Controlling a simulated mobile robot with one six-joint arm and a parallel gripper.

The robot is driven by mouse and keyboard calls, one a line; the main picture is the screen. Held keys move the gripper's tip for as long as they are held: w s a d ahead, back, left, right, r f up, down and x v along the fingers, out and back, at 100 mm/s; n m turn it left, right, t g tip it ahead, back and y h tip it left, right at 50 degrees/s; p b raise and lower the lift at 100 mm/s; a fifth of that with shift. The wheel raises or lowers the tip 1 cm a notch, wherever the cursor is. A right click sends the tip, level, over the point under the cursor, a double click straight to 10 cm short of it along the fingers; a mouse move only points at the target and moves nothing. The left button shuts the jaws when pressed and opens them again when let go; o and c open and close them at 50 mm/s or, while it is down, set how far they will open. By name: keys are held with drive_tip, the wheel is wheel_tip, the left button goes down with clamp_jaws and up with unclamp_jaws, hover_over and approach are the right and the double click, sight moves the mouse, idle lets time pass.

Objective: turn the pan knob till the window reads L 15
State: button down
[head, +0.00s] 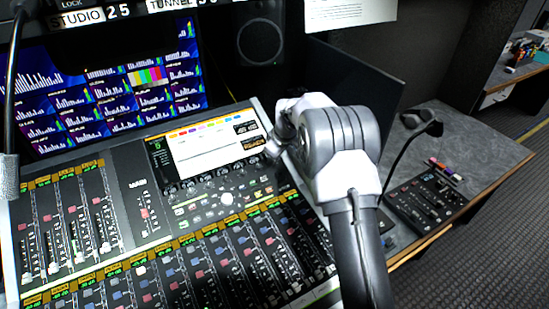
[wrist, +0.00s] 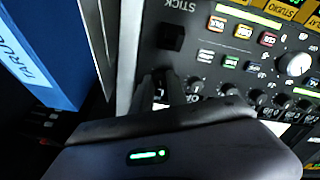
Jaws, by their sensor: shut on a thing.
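My gripper (wrist: 160,88) is shut at the edge of the mixing console in the wrist view, with its fingers on a small dark knob that they mostly hide. That this is the pan knob I cannot confirm from a label. In the head view my gripper (head: 274,148) reaches the console just right of its screen (head: 205,147). Small dark windows (head: 247,127) with pale characters show at the right of that screen. Their text is too small to read, so I cannot tell what the window reads.
A row of small dark knobs (wrist: 256,97) and a round silver knob (wrist: 294,64) lie close to the fingers. A blue binder-like object (wrist: 42,50) stands beside the console. Faders fill the console front. A small control panel (head: 428,203) sits on the right desk.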

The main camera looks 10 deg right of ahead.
drive_tip(key=n, duration=0.7)
drive_tip(key=shift+s, duration=0.1)
idle(0.5)
drive_tip(key=c, duration=1.3)
unclamp_jaws()
drive_tip(key=shift+r, duration=0.1)
drive_tip(key=p+v, duration=0.4)
drive_tip(key=v, duration=1.3)
drive_tip(key=shift+r, duration=0.1)
